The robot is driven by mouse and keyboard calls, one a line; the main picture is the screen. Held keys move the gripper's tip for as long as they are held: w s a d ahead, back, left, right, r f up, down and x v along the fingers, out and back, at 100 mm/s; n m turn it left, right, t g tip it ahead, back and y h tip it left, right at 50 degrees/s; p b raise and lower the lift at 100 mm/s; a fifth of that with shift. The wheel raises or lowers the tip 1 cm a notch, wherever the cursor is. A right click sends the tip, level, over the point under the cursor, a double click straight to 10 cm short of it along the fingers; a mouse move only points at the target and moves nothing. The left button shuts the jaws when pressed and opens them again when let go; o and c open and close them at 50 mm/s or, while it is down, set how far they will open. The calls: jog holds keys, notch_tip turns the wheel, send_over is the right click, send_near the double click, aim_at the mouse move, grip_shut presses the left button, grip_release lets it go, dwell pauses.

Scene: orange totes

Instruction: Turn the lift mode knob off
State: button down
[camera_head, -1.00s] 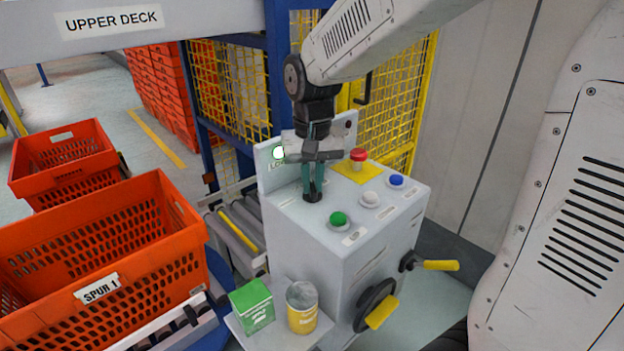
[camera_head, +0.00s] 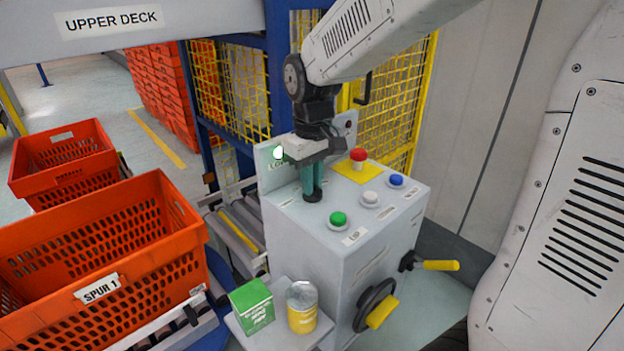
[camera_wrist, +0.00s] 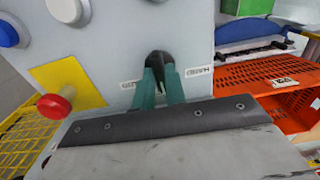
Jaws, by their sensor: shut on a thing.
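The black knob (camera_head: 313,197) sits on the top face of the grey control box (camera_head: 300,255), toward its back left. My gripper (camera_head: 312,190) points down over it with its teal fingers shut on the knob. In the wrist view the knob (camera_wrist: 158,60) shows between the fingertips (camera_wrist: 160,75), with small labels on either side of it. The label text is too small to read surely. The fingers hide part of the knob, so its pointer direction cannot be told.
Beside the knob are a green button (camera_head: 338,219), a white button (camera_head: 370,198), a blue button (camera_head: 396,180) and a red button (camera_head: 358,156) on a yellow plate. A lit green-white lamp (camera_head: 279,153) is on the back panel. Orange totes (camera_head: 100,250) stand left.

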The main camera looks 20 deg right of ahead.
dwell(0.3)
jog(key=c, duration=1.4)
grip_release()
jog(key=shift+c, duration=0.2)
jog(key=shift+r, duration=0.1)
notch_tip(320, 180, up, 8)
jog(key=shift+f, duration=0.15)
jog(key=shift+f, duration=0.1)
jog(key=s+d+f+m, duration=0.1)
jog(key=s, duration=1)
jog(key=s+d+f+m+t, duration=0.1)
jog(key=s+d+m, duration=0.1)
jog(key=s, duration=0.9)
jog(key=shift+s+f+m, duration=0.2)
jog(key=shift+m, duration=0.1)
